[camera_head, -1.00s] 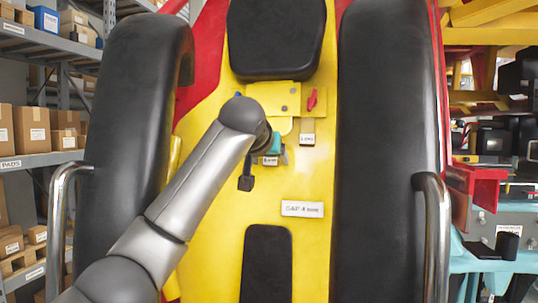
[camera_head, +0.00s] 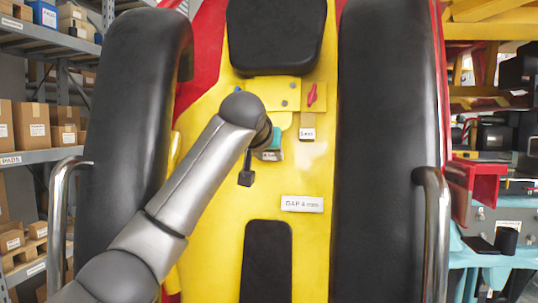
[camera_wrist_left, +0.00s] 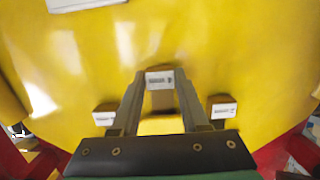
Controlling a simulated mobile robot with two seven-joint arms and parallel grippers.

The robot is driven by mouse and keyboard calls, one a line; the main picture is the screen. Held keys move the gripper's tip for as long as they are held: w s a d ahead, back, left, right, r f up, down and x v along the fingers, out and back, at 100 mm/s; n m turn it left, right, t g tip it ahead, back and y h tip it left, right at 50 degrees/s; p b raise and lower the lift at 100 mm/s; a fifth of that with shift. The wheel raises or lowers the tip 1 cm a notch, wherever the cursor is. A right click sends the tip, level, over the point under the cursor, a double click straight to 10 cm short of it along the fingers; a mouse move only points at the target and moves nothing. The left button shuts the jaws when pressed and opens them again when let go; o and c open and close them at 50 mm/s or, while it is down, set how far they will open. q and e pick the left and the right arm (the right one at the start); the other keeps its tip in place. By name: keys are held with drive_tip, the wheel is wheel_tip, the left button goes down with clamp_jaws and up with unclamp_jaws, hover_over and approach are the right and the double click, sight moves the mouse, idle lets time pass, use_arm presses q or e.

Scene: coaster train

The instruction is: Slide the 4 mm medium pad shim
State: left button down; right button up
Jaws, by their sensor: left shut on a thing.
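In the left wrist view my left gripper (camera_wrist_left: 160,90) is shut on a brown shim tab with a white label (camera_wrist_left: 160,78); the label's print is too blurred to read. In the head view my left gripper (camera_head: 274,143) is partly hidden by its own wrist, and a labelled tab (camera_head: 270,155) shows just below it. The shim's inner end is hidden. A white plate reading "GAP 4 mm" (camera_head: 302,204) lies on the yellow seat back below. My right gripper is not in view.
Another labelled tab (camera_head: 307,133) sits right of the gripper, below a red lever (camera_head: 312,94). The wrist view shows labelled tabs on either side, left (camera_wrist_left: 104,115) and right (camera_wrist_left: 223,108). Black padded restraints (camera_head: 385,150) flank the yellow back. Chrome handles (camera_head: 436,230) stand outside.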

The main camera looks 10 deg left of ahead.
use_arm(q)
drive_tip(key=shift+r, duration=0.1)
idle(0.8)
drive_tip(key=shift+w+r, duration=0.2)
drive_tip(key=shift+r, duration=0.85)
drive_tip(key=shift+w+r, duration=0.2)
drive_tip(key=shift+r, duration=0.8)
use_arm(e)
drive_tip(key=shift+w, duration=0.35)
use_arm(q)
drive_tip(key=c, duration=0.9)
unclamp_jaws()
drive_tip(key=o, duration=0.5)
drive_tip(key=shift+f, duration=0.1)
drive_tip(key=shift+f, duration=0.1)
drive_tip(key=b, duration=0.6)
approach(270, 159)
drive_tip(key=s+r, duration=0.4)
drive_tip(key=r, duration=0.3)
drive_tip(key=shift+s+r, duration=0.1)
drive_tip(key=shift+s, duration=0.4)
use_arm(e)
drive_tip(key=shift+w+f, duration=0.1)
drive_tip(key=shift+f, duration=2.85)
